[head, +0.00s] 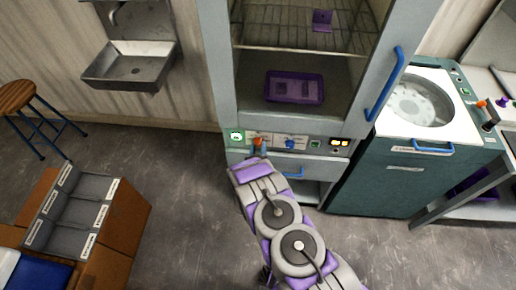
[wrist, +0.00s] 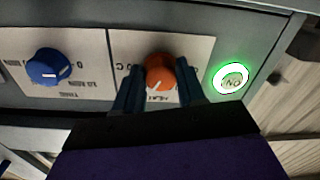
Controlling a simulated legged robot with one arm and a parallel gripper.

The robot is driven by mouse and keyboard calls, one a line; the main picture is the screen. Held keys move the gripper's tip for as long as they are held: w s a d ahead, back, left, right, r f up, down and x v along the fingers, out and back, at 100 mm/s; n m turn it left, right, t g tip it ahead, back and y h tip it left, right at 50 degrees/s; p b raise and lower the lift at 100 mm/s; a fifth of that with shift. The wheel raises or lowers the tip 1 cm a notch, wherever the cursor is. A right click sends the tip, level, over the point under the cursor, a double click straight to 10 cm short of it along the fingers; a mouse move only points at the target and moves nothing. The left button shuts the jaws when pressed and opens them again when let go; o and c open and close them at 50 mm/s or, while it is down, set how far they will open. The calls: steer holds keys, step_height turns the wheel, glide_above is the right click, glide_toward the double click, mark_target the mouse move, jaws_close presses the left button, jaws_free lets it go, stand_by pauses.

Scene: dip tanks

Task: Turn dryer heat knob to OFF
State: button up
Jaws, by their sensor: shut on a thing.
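The dryer (head: 216,70) is a tall grey cabinet with a glass front and a control panel below it. Its orange heat knob (wrist: 160,74) is on a white plate and has a pale pointer mark. It also shows small in the head view (head: 258,141). My gripper (wrist: 156,82) is shut on the heat knob, with one blue finger on each side of it. The fingers hide parts of the plate's lettering, so I cannot read the knob's setting for sure. My arm reaches up to the panel in the head view.
A blue time knob (wrist: 48,67) is beside the heat knob, and a green-lit button (wrist: 230,78) is on its other side. A blue drawer handle (head: 292,174) is below the panel. A teal machine (head: 385,170) stands right, and a sectioned box (head: 118,215) at left.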

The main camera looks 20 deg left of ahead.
steer(key=shift+a, duration=0.1)
steer(key=c, duration=0.3)
steer(key=shift+n, duration=0.3)
steer(key=n, duration=0.5)
steer(key=shift+r+p, duration=0.1)
steer(key=shift+p, duration=0.3)
steer(key=n, duration=0.4)
steer(key=shift+n, duration=0.4)
steer(key=n+b, duration=0.1)
steer(key=n, duration=0.3)
steer(key=shift+r, duration=0.15)
steer(key=n+b, duration=0.1)
steer(key=n, duration=0.3)
steer(key=shift+s+n, duration=0.1)
steer(key=shift+n, duration=0.3)
steer(key=shift+n+h+b, duration=0.3)
steer(key=shift+n+b, duration=0.55)
steer(key=shift+n, duration=1.35)
